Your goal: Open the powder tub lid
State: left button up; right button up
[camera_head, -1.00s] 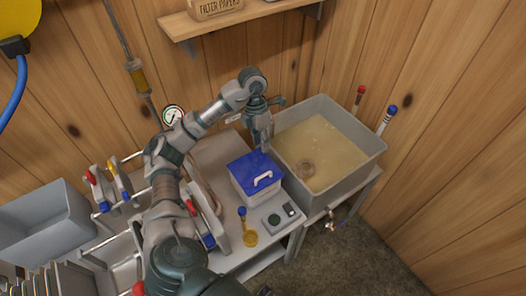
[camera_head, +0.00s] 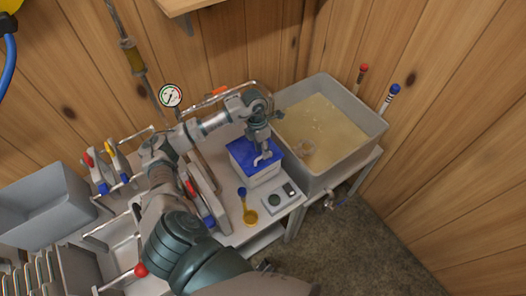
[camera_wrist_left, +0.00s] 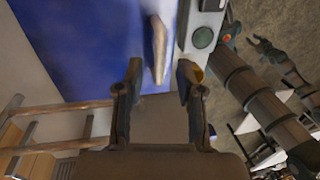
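The powder tub is a white box (camera_head: 264,178) with a blue lid (camera_head: 240,151), standing on the bench beside the large basin. The lid lies on the tub and looks closed. My left gripper (camera_head: 262,156) is over the lid, pointing down at its pale handle. In the left wrist view, the open fingers (camera_wrist_left: 159,78) stand apart, with the handle (camera_wrist_left: 158,48) showing ahead, between their lines. I cannot tell whether a finger touches it. The blue lid (camera_wrist_left: 90,45) fills the upper left there.
A small scale (camera_head: 279,199) and a yellow scoop with a blue handle (camera_head: 246,206) lie in front of the tub. The basin (camera_head: 349,160) of cloudy liquid is close on the right. A rack with coloured handles (camera_head: 104,172) stands left. A gauge (camera_head: 171,96) is behind.

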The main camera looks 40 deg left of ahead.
pick_arm(q)
jog(key=shift+a+f, duration=0.2)
jog(key=shift+f, duration=0.3)
jog(key=shift+a+f, duration=0.15)
jog(key=shift+f, duration=0.3)
jog(key=shift+d+r, duration=0.15)
jog(key=shift+d, duration=0.15)
jog(key=shift+d+r, duration=0.1)
jog(key=shift+d, duration=0.3)
jog(key=c, duration=0.7)
jog(key=shift+a, duration=0.1)
grip_shut()
jog(key=shift+a, duration=0.25)
pick_arm(e)
jog(key=shift+w+d+r, duration=0.1)
jog(key=shift+d, duration=0.15)
